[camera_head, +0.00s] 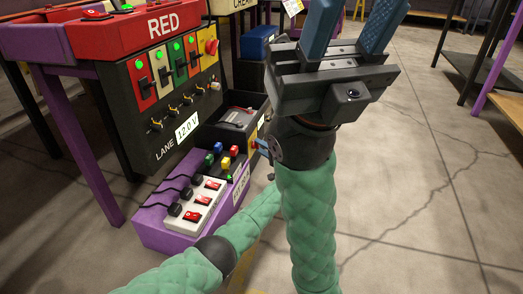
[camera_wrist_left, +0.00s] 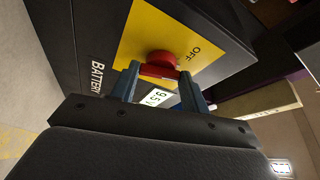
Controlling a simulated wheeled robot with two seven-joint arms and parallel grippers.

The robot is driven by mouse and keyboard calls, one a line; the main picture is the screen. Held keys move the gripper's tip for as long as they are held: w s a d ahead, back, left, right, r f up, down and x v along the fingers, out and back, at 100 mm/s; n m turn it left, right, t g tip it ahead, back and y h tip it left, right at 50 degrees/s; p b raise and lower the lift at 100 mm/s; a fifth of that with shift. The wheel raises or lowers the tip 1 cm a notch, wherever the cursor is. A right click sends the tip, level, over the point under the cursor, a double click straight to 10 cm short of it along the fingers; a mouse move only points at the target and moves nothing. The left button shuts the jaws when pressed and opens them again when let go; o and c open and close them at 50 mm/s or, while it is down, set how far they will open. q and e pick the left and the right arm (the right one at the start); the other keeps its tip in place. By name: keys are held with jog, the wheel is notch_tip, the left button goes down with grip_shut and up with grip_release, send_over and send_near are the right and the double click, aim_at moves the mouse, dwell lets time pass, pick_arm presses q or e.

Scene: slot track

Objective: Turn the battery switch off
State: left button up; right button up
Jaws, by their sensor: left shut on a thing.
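The battery switch is a red knob (camera_wrist_left: 160,59) on a yellow plate (camera_wrist_left: 140,32) marked OFF, on a black box (camera_wrist_left: 88,25) lettered BATTERY. In the left wrist view my left gripper (camera_wrist_left: 160,75) has its blue fingers on either side of the knob's bar, shut on it. In the head view the left gripper (camera_head: 260,145) is small, at the right side of the battery box (camera_head: 222,133), partly hidden by my right arm; the knob is hidden there. My right gripper (camera_head: 350,25) is raised in front, open and empty, its fingertips cut off by the top edge.
A purple tray (camera_head: 160,232) holds a white power strip (camera_head: 196,207) with red switches and dark plugs. Above stands a red-topped panel (camera_head: 160,95) with levers, green lights and a 12.0 V label. A small label (camera_wrist_left: 160,97) lies beside the yellow plate.

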pick_arm(q)
jog(key=n+y, duration=0.1)
jog(key=n, duration=0.3)
jog(key=n+y, duration=0.1)
jog(key=n, duration=0.1)
jog(key=shift+f+g+y, duration=0.3)
jog(key=shift+n, duration=0.4)
jog(key=o, duration=1)
jog(key=shift+d, duration=0.1)
jog(key=shift+p+v, duration=0.45)
jog(key=shift+v, duration=3.4)
jog(key=shift+f, duration=0.1)
